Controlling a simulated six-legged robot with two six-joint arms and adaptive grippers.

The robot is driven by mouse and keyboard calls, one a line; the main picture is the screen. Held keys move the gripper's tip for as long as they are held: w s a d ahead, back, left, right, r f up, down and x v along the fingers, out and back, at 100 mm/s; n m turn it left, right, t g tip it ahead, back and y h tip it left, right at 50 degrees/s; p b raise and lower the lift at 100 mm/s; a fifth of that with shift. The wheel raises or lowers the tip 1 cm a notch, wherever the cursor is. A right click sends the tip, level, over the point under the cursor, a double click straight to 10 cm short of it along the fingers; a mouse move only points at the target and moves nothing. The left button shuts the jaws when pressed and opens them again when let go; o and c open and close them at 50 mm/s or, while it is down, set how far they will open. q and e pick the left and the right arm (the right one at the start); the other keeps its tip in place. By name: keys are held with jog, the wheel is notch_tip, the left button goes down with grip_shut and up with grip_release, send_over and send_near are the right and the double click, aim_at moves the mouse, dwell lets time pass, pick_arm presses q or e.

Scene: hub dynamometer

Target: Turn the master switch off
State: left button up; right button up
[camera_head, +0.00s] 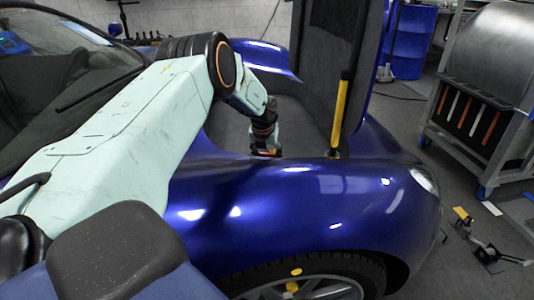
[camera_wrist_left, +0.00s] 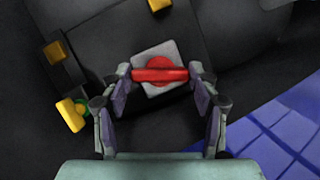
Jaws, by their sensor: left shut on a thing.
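The master switch (camera_wrist_left: 160,62) shows in the left wrist view as a red bar handle on a light grey square plate, set on a dark surface. The handle lies nearly level across the picture. My left gripper (camera_wrist_left: 160,78) has a finger at each end of the red handle and is shut on it. In the head view my left gripper (camera_head: 265,151) reaches down into the open front bay of the blue car (camera_head: 290,205); the switch is hidden there. My right gripper is in neither view.
A yellow and black upright rod (camera_head: 340,115) stands right of my left gripper, by the raised dark panel (camera_head: 325,55). In the wrist view, yellow parts (camera_wrist_left: 70,114) lie left of the switch. A tool cart (camera_head: 480,110) and blue barrel (camera_head: 412,40) stand behind.

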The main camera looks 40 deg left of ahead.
pick_arm(q)
jog(key=shift+c, duration=1)
jog(key=shift+n, duration=0.3)
jog(key=shift+n+g+y, duration=0.3)
jog(key=shift+n, duration=0.2)
jog(key=shift+w+d+n+g+y+b, duration=0.1)
jog(key=shift+n+g+y+b, duration=0.25)
jog(key=shift+n, duration=1.15)
jog(key=o, duration=1.1)
jog(key=shift+o, duration=0.2)
